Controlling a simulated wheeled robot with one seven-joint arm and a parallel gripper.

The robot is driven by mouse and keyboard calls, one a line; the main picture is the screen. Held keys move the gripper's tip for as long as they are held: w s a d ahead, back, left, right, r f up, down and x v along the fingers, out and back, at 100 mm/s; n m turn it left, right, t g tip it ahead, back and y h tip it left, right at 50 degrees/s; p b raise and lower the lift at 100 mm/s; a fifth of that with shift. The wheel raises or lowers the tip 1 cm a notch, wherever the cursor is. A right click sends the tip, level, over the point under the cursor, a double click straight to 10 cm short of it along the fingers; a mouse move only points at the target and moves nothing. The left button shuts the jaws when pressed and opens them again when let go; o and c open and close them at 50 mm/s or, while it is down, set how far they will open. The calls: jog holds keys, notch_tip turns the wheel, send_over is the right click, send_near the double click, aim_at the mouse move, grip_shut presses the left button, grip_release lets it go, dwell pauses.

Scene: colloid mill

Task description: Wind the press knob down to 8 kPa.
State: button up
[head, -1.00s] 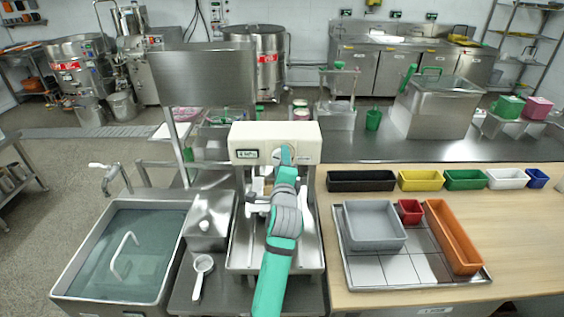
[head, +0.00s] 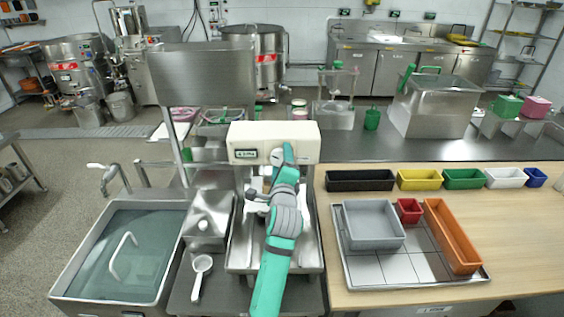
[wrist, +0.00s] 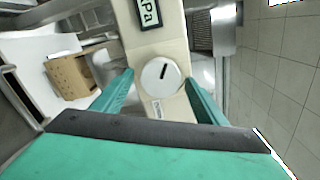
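The press knob (wrist: 161,76) is a round white dial with a black mark, on the front of a cream press head; it also shows in the head view (head: 277,157). The mark slants slightly from upright in the wrist view. Beside the knob is a small display (wrist: 150,13); only "Pa" reads in the wrist view, and in the head view the display (head: 245,154) is too small to read. My gripper (wrist: 160,78) has its two teal fingers apart, one on each side of the knob, with a narrow gap visible at the left. In the head view my gripper (head: 283,154) is at the knob.
A steel sink (head: 130,250) with water lies to the left. A steel box (head: 210,220) and a white scoop (head: 202,266) sit beside the press. To the right, a tray (head: 370,271) holds grey, red and orange bins. Coloured bins line the wooden table's back edge.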

jog(key=shift+s, duration=0.15)
jog(key=s, duration=1)
jog(key=shift+s+r, duration=0.25)
jog(key=shift+s, duration=0.05)
jog(key=shift+w, duration=0.2)
jog(key=s+d+f+n+g, duration=0.1)
jog(key=s+d+f+n, duration=0.1)
jog(key=s+f+n, duration=0.75)
jog(key=s+d+f+n, duration=0.3)
jog(key=s+f+n, duration=0.1)
jog(key=s+f, duration=0.95)
jog(key=s+a+n, duration=0.2)
jog(key=s+n, duration=0.2)
jog(key=s, duration=0.9)
jog(key=s+a+n+g, duration=0.1)
jog(key=s+a+n, duration=0.2)
jog(key=s, duration=1.1)
jog(key=shift+a+n, duration=0.15)
jog(key=shift+n, duration=0.6)
jog(key=shift+s+f, duration=0.1)
jog(key=shift+s, duration=0.1)
jog(key=shift+w, duration=0.1)
